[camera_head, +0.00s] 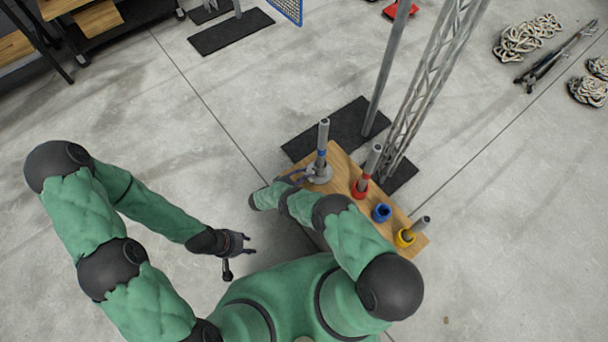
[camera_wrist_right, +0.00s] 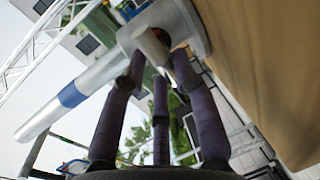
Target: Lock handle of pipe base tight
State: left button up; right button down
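The pipe base (camera_head: 319,175) is a grey round flange on the wooden board's upper left end. A grey pipe with a blue band (camera_head: 321,140) stands in it. In the right wrist view the base (camera_wrist_right: 185,22) is at the top, and the pipe (camera_wrist_right: 68,97) slants to the lower left. A short grey cylindrical end, perhaps the handle (camera_wrist_right: 151,46), shows between my right fingertips. My right gripper (camera_head: 292,178) is beside the base; its fingers (camera_wrist_right: 158,68) look spread, and contact is unclear. My left gripper (camera_head: 246,245) is open and empty over the floor.
The wooden board (camera_head: 340,163) also bears a red base (camera_head: 360,190) with a pipe, a blue socket (camera_head: 381,213) and a yellow base (camera_head: 404,238) with a pipe. A lattice truss (camera_head: 425,90) and a grey pole (camera_head: 385,75) stand behind it. The floor at left is clear.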

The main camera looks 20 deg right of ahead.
jog(key=shift+s+r+m+t, duration=0.15)
jog(key=shift+m+t, duration=0.35)
jog(key=shift+m, duration=1.3)
jog(key=c, duration=0.9)
grip_release()
jog(key=shift+c, duration=0.2)
jog(key=v, duration=1.2)
jog(key=shift+s+d, duration=0.1)
